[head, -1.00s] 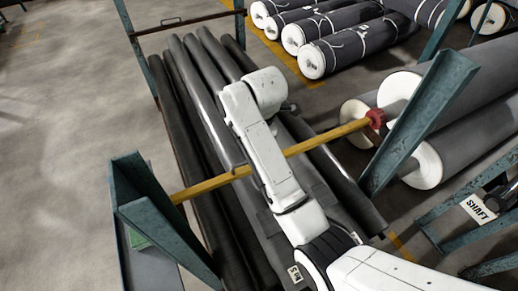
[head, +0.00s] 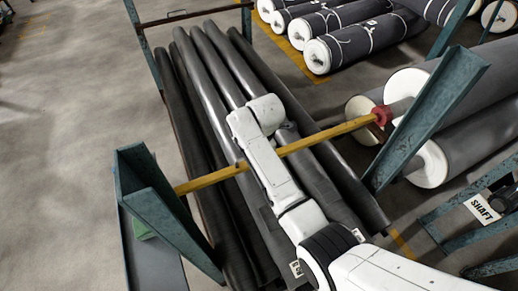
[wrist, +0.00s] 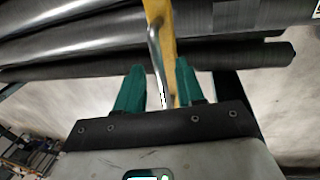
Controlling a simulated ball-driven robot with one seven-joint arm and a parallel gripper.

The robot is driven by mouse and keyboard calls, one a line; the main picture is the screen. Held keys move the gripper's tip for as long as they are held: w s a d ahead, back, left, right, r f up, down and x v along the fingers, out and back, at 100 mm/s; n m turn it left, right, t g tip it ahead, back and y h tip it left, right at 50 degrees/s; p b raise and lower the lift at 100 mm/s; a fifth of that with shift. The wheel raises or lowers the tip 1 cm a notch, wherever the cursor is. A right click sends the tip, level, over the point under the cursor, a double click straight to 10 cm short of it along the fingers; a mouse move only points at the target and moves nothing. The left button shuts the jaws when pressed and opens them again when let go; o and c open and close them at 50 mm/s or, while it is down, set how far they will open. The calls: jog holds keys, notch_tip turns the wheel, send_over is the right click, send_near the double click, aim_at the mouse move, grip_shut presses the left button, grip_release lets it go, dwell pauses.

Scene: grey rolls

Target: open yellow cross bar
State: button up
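The yellow cross bar (head: 325,135) spans the rack between two teal posts, with a red fitting (head: 382,115) at its right end. It lies across the dark rolls. In the wrist view the bar (wrist: 160,18) and the bent metal handle (wrist: 155,60) reach down toward the gap between my gripper's green fingers (wrist: 160,90). My gripper is open, with a gap between the fingers. I cannot tell whether it touches the handle. In the head view the fingers are hidden.
Long dark rolls (head: 205,85) lie below the bar. Teal posts stand left (head: 160,205) and right (head: 430,115) of it. Large grey rolls (head: 475,85) with white ends are stored at right. Open floor (head: 65,130) is at far left.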

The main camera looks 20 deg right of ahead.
jog(key=shift+c, duration=0.2)
grip_shut()
dwell(0.3)
jog(key=shift+w+r, duration=0.1)
